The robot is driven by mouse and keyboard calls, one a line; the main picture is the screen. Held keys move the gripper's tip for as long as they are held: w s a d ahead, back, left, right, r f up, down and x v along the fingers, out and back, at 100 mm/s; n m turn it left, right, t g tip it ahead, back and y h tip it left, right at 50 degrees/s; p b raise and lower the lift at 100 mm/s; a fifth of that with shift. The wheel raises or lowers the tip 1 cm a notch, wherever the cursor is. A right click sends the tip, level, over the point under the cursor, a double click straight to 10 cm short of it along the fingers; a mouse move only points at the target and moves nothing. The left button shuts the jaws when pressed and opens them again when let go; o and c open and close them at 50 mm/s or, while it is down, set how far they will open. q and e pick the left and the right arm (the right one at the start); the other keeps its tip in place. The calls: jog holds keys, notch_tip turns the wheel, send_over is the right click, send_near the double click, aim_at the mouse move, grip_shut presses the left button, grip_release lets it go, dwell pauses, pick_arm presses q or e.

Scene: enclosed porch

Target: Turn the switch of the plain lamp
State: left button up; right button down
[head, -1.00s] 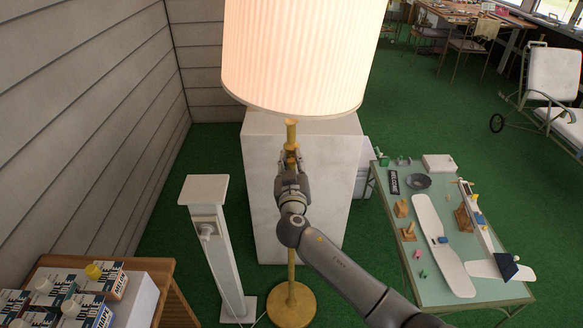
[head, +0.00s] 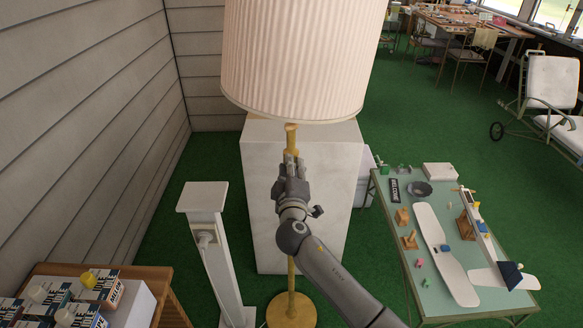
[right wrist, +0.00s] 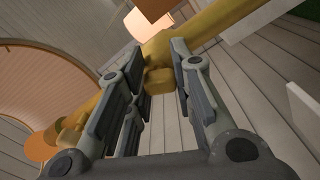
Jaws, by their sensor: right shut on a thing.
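The floor lamp has a pleated cream shade (head: 295,60), which looks unlit, a brass pole (head: 291,270) and a round brass base (head: 291,312). My right gripper (head: 291,162) is at the pole just below the shade. In the right wrist view, the fingers of my right gripper (right wrist: 160,78) are closed on a small brass switch knob (right wrist: 159,80) that sticks out from the lamp's brass stem (right wrist: 205,28). The far side of the stem is hidden in the head view. My left gripper is out of view.
A white block (head: 335,185) stands right behind the lamp. A white post with an outlet and plug (head: 206,240) is at left. A green table (head: 440,295) with model parts is at right. Green floor lies between.

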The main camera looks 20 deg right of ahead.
jog(key=n+p, duration=0.1)
jog(key=n, duration=0.4)
dwell(0.6)
jog(key=shift+f, duration=0.1)
jog(key=c, duration=1.2)
grip_release()
jog(key=shift+c, duration=0.2)
jog(key=v, duration=1.2)
